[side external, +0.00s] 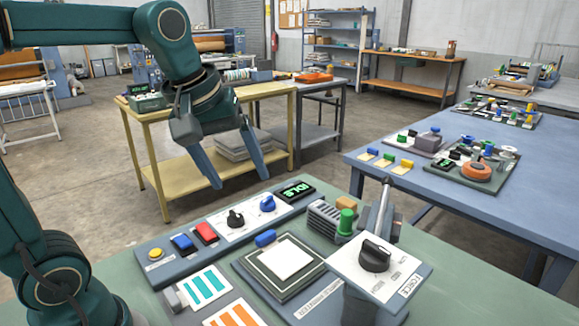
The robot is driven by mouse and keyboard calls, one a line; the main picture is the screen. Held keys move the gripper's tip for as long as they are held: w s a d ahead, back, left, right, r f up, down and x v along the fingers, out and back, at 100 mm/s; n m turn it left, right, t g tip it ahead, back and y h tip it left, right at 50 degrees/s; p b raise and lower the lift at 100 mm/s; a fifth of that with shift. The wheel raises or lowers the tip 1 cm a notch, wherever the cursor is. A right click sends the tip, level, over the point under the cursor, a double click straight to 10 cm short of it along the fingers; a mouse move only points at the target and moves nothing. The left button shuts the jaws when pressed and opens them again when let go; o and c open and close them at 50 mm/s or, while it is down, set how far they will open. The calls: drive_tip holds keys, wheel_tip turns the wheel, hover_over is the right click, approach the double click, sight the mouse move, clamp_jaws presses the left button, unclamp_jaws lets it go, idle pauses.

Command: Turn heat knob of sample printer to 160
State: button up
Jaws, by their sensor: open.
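My gripper (241,182) hangs open and empty, its two blue-grey fingers pointing down, above and behind the control strip as seen in the side view. The strip (222,222) carries a black knob (235,217), a blue knob (267,204) and a display (294,190) reading IDLE. A larger black knob (376,256) sits on a tilted white panel (350,262) at the front right.
A square plate (243,265) with a white sheet lies between strip and panel. Red (205,232) and blue (184,242) buttons and a green knob (346,221) stand nearby. A blue table (500,204) with more devices is at right; a yellow-framed table (185,125) is behind.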

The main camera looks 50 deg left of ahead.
drive_tip(key=w+a+f+n+g, duration=0.2)
drive_tip(key=w+a+f+n, duration=0.35)
drive_tip(key=w+a, duration=0.2)
drive_tip(key=n+g, duration=0.2)
drive_tip(key=n, duration=0.1)
hover_over(235, 213)
drive_tip(key=shift+h, duration=0.4)
wheel_tip(235, 213, down, 8)
drive_tip(key=shift+f, duration=2.55)
clamp_jaws()
drive_tip(key=shift+m, duration=0.25)
